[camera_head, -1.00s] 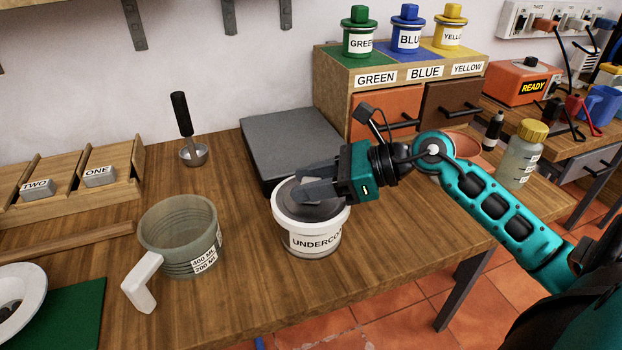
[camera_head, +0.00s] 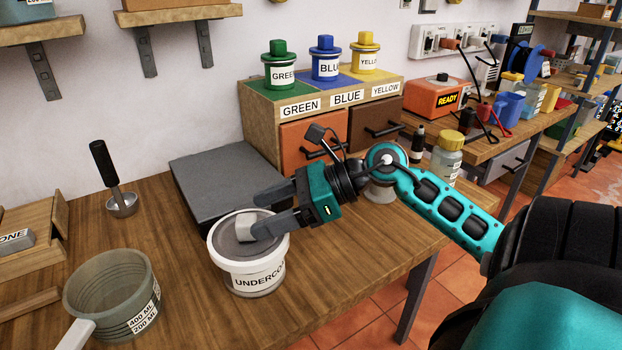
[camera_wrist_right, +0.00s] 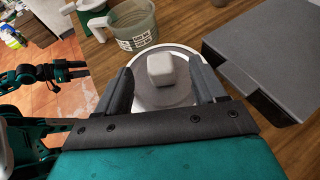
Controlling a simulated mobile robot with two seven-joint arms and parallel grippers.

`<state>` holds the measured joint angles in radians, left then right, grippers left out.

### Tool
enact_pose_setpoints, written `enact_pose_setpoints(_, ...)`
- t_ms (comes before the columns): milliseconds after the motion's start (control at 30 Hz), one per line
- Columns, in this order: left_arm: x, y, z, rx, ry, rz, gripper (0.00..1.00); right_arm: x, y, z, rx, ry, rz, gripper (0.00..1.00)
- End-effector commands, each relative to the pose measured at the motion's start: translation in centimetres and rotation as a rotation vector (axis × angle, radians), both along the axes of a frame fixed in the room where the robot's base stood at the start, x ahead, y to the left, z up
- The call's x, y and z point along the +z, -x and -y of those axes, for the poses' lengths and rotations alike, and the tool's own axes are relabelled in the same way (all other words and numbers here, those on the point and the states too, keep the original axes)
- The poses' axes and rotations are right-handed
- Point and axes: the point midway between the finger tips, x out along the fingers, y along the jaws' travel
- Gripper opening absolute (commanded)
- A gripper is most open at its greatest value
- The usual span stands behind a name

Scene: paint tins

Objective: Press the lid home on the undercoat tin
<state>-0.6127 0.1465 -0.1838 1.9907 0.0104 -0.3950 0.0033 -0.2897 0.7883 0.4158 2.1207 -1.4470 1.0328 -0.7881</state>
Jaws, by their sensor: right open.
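The white undercoat tin (camera_head: 252,277) stands upright on the bench. Its grey lid (camera_head: 227,243) lies in the mouth, inside the white rim; I cannot tell how deep it sits. A pale square knob (camera_head: 243,229) rises from the lid's middle and shows in the wrist view (camera_wrist_right: 162,69). My right gripper (camera_head: 262,213) is open just over the lid, its fingers on either side of the knob, with gaps visible in the wrist view. My left gripper (camera_wrist_right: 66,72) shows small at the wrist view's left edge, away from the tin; its finger opening is unclear.
A dark grey slab (camera_head: 222,178) lies close behind the tin. A measuring jug (camera_head: 110,290) stands at left, with a handled cup (camera_head: 121,203) behind it. A drawer box (camera_head: 300,110) bears green, blue and yellow tins. Bare bench lies between jug and tin.

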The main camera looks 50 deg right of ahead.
Motion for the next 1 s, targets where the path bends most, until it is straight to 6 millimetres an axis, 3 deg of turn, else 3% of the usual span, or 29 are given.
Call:
enact_pose_setpoints(500,0.4,-0.2,0.2,-0.002,0.004,0.007,0.55,2.9,4.8,5.4,0.0,0.001,-0.001,0.7)
enact_pose_setpoints(1000,0.1,-0.1,0.2,-0.002,0.003,0.003,0.55,3.3,5.3,6.0,0.001,0.001,0.0,0.7)
